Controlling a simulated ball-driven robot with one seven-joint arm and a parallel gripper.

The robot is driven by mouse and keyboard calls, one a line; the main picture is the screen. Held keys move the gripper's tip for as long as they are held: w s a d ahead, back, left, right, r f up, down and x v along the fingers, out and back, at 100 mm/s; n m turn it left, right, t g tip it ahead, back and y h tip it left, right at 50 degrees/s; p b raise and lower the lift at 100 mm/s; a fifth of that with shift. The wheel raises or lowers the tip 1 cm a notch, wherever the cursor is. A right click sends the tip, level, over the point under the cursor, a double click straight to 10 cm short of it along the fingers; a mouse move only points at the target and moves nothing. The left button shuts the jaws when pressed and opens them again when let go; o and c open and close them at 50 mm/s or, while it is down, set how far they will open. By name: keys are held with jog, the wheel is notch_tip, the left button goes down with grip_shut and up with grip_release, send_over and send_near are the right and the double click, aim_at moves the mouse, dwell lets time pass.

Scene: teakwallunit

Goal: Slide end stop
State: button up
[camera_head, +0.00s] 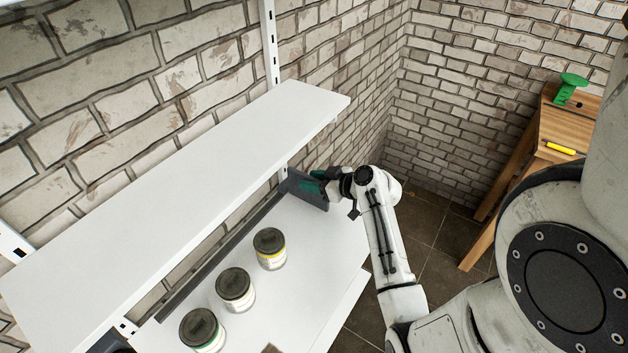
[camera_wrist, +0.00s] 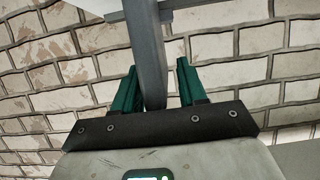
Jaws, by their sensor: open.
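The end stop (camera_head: 308,192) is a dark grey upright plate at the far right end of a grey rail (camera_head: 222,255) along the back of the lower white shelf. My gripper (camera_head: 319,175) reaches in from the right at the plate's top edge. In the wrist view, my gripper (camera_wrist: 157,66) has its green fingers apart, with a grey bar-like edge of the end stop (camera_wrist: 148,50) between them. The bar appears nearer the left finger; contact is unclear. The fingertips are partly hidden in the head view.
Three dark-lidded cans, near (camera_head: 199,329), middle (camera_head: 235,288) and far (camera_head: 270,248), stand on the lower shelf (camera_head: 315,245) in front of the rail. The upper white shelf (camera_head: 180,190) overhangs the back. A wooden table (camera_head: 565,125) stands right. A brick wall is behind.

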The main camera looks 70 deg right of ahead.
grip_shut()
dwell(0.3)
